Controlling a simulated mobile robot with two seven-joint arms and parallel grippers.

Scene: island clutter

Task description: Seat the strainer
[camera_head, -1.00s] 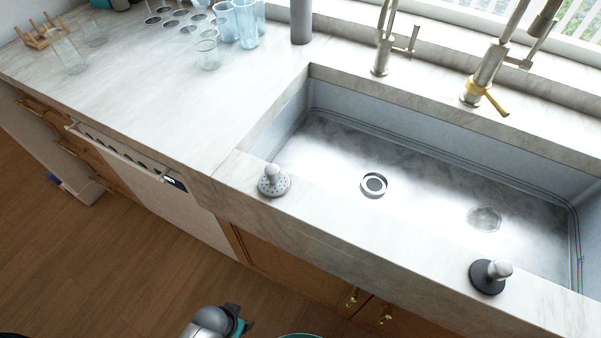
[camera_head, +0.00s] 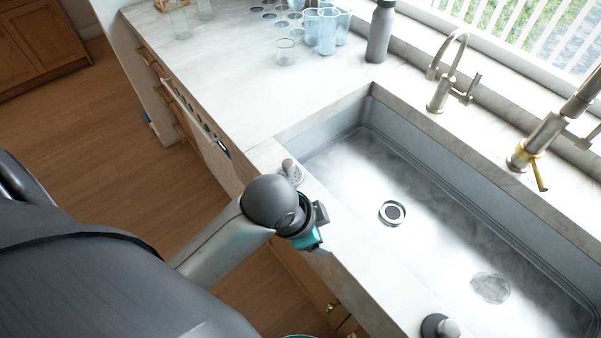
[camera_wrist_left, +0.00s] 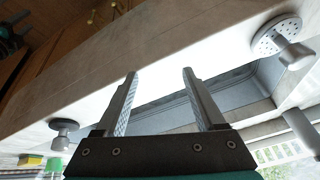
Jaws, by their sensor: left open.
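The strainer (camera_head: 291,172), a light grey perforated disc with a knob, rests on the front rim of the sink at its left end. My left arm partly hides it in the head view. It shows whole at the upper right of the left wrist view (camera_wrist_left: 278,38). The round drain opening (camera_head: 392,213) with a bright ring is in the sink floor, uncovered. My left gripper (camera_head: 318,226) is over the front rim, just right of the strainer and apart from it. Its fingers (camera_wrist_left: 160,74) are open and empty. My right gripper is not in view.
A black stopper (camera_head: 440,326) stands on the front rim farther right. A round glassy patch (camera_head: 490,288) shows in the sink floor (camera_head: 440,250). Faucets (camera_head: 440,95) stand behind the sink. Glasses (camera_head: 327,30) and a grey bottle (camera_head: 381,32) stand on the back counter.

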